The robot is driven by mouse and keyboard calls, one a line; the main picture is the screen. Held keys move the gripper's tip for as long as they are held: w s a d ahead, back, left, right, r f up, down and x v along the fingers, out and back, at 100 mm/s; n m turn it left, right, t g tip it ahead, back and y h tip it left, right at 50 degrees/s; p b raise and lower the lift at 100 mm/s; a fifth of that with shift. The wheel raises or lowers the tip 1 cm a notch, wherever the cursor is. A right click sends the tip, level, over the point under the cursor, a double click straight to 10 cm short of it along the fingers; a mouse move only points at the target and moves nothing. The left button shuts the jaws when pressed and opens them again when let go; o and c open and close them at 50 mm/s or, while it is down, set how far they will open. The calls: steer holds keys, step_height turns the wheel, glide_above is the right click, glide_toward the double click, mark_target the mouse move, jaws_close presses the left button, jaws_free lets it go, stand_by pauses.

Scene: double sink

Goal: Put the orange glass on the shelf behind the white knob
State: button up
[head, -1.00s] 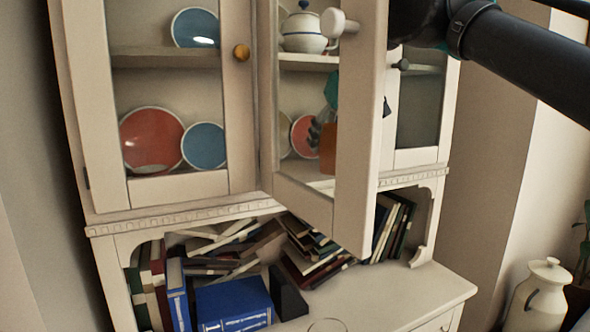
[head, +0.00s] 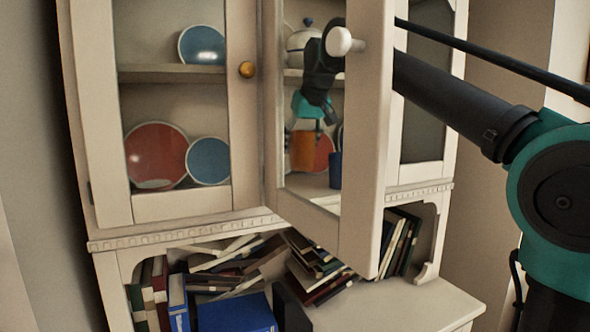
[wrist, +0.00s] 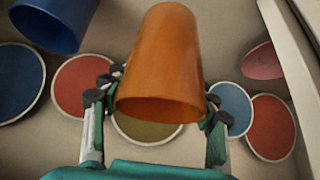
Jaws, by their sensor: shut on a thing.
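The orange glass (head: 303,151) shows through the pane of the open cabinet door, at the lower shelf (head: 312,186). My gripper (head: 311,122) is above it, fingers pointing down and shut on it. In the wrist view the orange glass (wrist: 162,65) lies between the two fingers (wrist: 155,105). I cannot tell whether its base touches the shelf. The white knob (head: 339,42) is on the open middle door (head: 362,150), which stands out toward me.
A blue cup (head: 335,170) stands right of the glass; it is also at the wrist view's upper left (wrist: 55,20). Several plates lean at the back, including a red one (wrist: 80,85). A teapot (head: 302,50) is on the upper shelf. The open door's edge is close to my arm.

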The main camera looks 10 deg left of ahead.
steer(key=shift+w+a+f, duration=0.25)
steer(key=shift+w+f, duration=0.05)
steer(key=shift+f, duration=0.85)
steer(key=shift+w+a+f, duration=0.2)
steer(key=shift+w+f, duration=0.1)
steer(key=shift+f, duration=0.9)
steer(key=shift+w+a+f, duration=0.25)
steer(key=shift+w+f, duration=0.05)
steer(key=shift+f, duration=0.85)
steer(key=shift+f, duration=0.15)
steer(key=o, duration=1.4)
steer(key=v, duration=1.2)
